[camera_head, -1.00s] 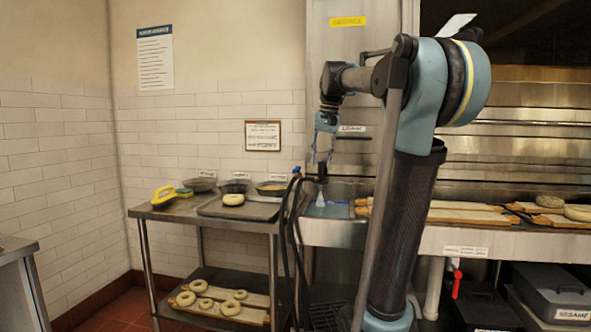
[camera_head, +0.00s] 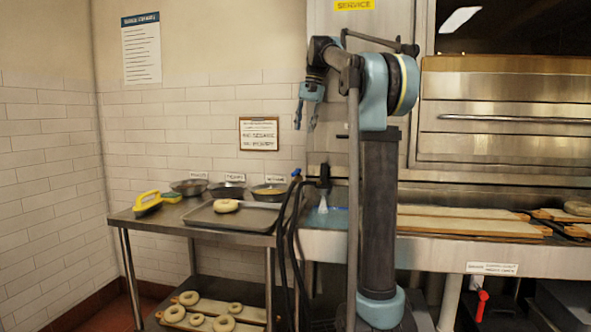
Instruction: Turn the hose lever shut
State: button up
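A black hose (camera_head: 283,250) hangs in a loop between the steel side table and the counter. A small blue lever-like piece (camera_head: 296,172) sits at its top. Beside it a dark nozzle (camera_head: 324,175) points down, with a pale spray of water (camera_head: 323,204) below it. A red lever (camera_head: 481,300) hangs under the counter at the lower right; which lever controls the hose is not clear. My gripper (camera_head: 306,122) is open and empty, its fingers pointing down. In the picture it is above the blue piece and nozzle, apart from them.
The counter (camera_head: 420,246) carries long boards (camera_head: 460,225). A grey bin (camera_head: 565,305) stands lower right.

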send_near(296, 172)
jog(key=f, duration=0.2)
jog(key=a+f, duration=0.1)
jog(key=f, duration=0.5)
jog(key=shift+w+a, duration=0.4)
grip_shut()
